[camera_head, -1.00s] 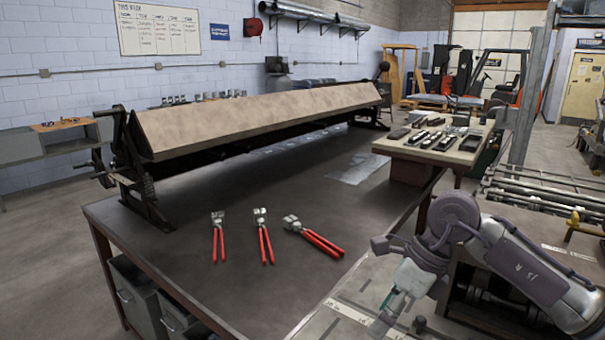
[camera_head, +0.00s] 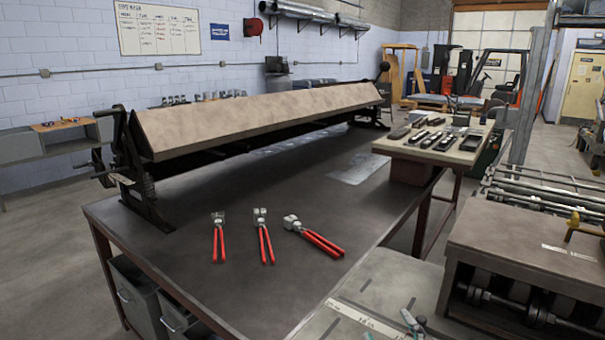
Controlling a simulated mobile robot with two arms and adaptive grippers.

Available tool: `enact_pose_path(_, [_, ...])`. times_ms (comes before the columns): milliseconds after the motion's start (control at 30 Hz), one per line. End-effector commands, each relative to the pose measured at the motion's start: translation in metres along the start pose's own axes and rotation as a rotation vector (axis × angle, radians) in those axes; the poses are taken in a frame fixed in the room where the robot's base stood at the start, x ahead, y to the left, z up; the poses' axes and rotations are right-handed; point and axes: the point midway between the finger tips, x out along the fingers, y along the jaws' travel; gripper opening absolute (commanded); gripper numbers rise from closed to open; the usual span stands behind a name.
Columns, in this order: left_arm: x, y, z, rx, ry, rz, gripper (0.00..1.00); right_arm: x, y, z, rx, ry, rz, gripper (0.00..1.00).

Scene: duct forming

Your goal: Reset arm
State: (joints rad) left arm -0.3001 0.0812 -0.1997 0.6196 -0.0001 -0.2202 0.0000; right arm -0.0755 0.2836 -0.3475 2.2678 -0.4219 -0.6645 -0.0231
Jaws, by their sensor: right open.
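My right arm is otherwise out of view. My left gripper is not in view. Three red-handled hand tools lie apart on the dark workbench (camera_head: 200,285): a left one (camera_head: 219,240), a middle one (camera_head: 264,238) and a right one (camera_head: 315,236).
A long bending brake with a tan sheet (camera_head: 260,118) spans the back of the bench. A side table (camera_head: 405,150) holds several dark tools. A roller machine (camera_head: 540,250) stands at the right. The bench front is largely clear.

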Motion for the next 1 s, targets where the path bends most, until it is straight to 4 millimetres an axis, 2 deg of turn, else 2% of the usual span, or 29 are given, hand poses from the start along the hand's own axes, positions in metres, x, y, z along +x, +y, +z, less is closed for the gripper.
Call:
enact_pose_path(33, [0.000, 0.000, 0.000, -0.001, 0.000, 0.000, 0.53, -0.017, -0.011, 0.036, 0.076, -0.147, -0.037, 0.71])
enact_pose_path(100, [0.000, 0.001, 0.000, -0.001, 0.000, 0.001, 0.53, -0.045, -0.027, 0.079, 0.164, -0.338, -0.089, 0.71])
enact_pose_path(200, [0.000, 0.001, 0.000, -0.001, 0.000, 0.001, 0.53, -0.087, -0.049, 0.124, 0.262, -0.567, -0.162, 0.71])
enact_pose_path(300, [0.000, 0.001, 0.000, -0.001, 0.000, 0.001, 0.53, -0.125, -0.066, 0.151, 0.325, -0.732, -0.220, 0.71])
enact_pose_path(400, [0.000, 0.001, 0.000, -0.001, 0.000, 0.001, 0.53, -0.158, -0.079, 0.168, 0.372, -0.860, -0.268, 0.71])
enact_pose_path(700, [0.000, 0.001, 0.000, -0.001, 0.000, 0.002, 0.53, -0.247, -0.108, 0.193, 0.473, -1.172, -0.402, 0.71])
enact_pose_path(733, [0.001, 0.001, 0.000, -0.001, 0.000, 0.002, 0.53, -0.254, -0.112, 0.196, 0.478, -1.196, -0.413, 0.71])
enact_pose_path(800, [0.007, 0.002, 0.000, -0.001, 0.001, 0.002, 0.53, -0.243, -0.127, 0.218, 0.472, -1.195, -0.413, 0.71])
enact_pose_path(1000, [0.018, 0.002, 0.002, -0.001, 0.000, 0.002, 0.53, -0.231, -0.168, 0.274, 0.467, -1.213, -0.423, 0.71])
